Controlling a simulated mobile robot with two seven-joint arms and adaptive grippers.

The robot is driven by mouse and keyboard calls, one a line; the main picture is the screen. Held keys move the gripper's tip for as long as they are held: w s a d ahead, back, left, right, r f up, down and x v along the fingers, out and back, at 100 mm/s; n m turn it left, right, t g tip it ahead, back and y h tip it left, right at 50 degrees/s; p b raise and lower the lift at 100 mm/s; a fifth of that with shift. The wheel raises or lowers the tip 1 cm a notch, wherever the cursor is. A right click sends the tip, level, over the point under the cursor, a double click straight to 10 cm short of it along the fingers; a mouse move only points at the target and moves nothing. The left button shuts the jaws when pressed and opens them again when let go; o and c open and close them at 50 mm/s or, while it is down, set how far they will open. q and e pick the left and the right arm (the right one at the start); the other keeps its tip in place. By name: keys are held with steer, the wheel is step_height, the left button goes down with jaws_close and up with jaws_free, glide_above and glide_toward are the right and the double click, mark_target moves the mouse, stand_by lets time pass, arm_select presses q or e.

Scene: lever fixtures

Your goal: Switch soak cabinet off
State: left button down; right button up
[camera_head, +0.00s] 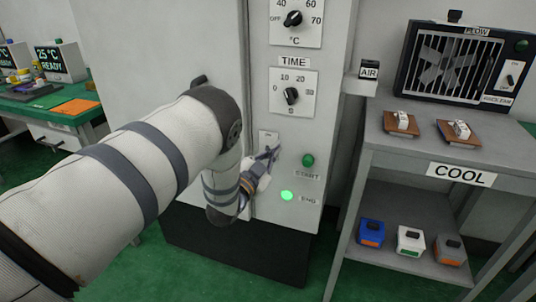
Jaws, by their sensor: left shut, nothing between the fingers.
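The soak cabinet (165,45) is a tall light-grey box with a control strip down its right side. The strip has a °C dial (293,18) marked OFF, 40, 60 and 70, and a TIME dial (291,96) below it. My right gripper is out of view.
A grey COOL table (398,157) stands right, with a fan unit (455,65) and two wooden blocks on top and blue, white and grey boxes on its shelf. An AIR box (361,85) juts from the cabinet's right side. A green bench (50,105) is far left.

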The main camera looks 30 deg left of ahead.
arm_select(q)
steer(key=s+f+b, duration=0.1)
steer(key=s+f, duration=0.5)
steer(key=s, duration=0.1)
steer(key=shift+s+f, duration=0.15)
steer(key=shift+s, duration=0.25)
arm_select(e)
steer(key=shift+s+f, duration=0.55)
